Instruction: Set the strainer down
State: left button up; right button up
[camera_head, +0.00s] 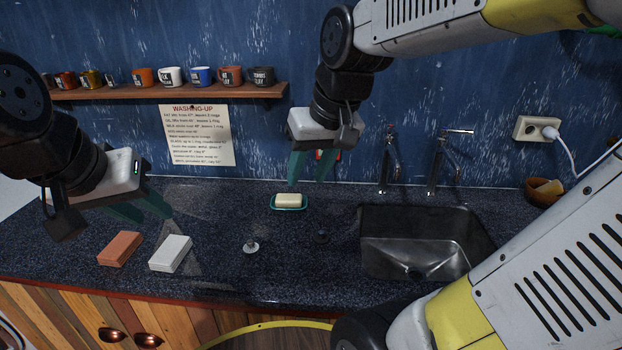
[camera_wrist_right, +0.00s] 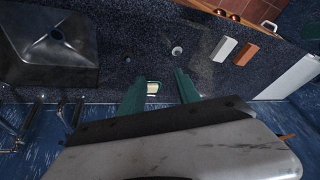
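A small round metal piece with a knob, which looks like the strainer (camera_head: 251,247), sits on the dark speckled counter (camera_head: 205,275) left of the sink (camera_head: 430,240). It also shows in the right wrist view (camera_wrist_right: 177,51). A small dark round piece (camera_head: 321,237) lies to its right; I cannot tell what it is. My right gripper (camera_head: 307,180) is open and empty, above the back of the counter. Its green fingers stand apart in the right wrist view (camera_wrist_right: 158,82). My left gripper (camera_head: 150,215) is open and empty at the left, above the counter.
A soap bar (camera_head: 288,200) lies in a green dish (camera_head: 275,207). An orange block (camera_head: 120,249) and a white block (camera_head: 171,254) lie at the left. Two taps (camera_head: 387,170) stand behind the sink. A mug shelf (camera_head: 190,92) hangs on the wall. The counter's middle is mostly clear.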

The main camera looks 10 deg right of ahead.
jog(key=shift+m+t, duration=0.6)
jog(key=shift+t, duration=0.3)
jog(key=s, duration=0.1)
jog(key=s+d, duration=0.1)
jog(key=s, duration=0.3)
jog(key=shift+s+d+f, duration=0.15)
jog(key=shift+d+f, duration=0.05)
jog(key=shift+d, duration=0.2)
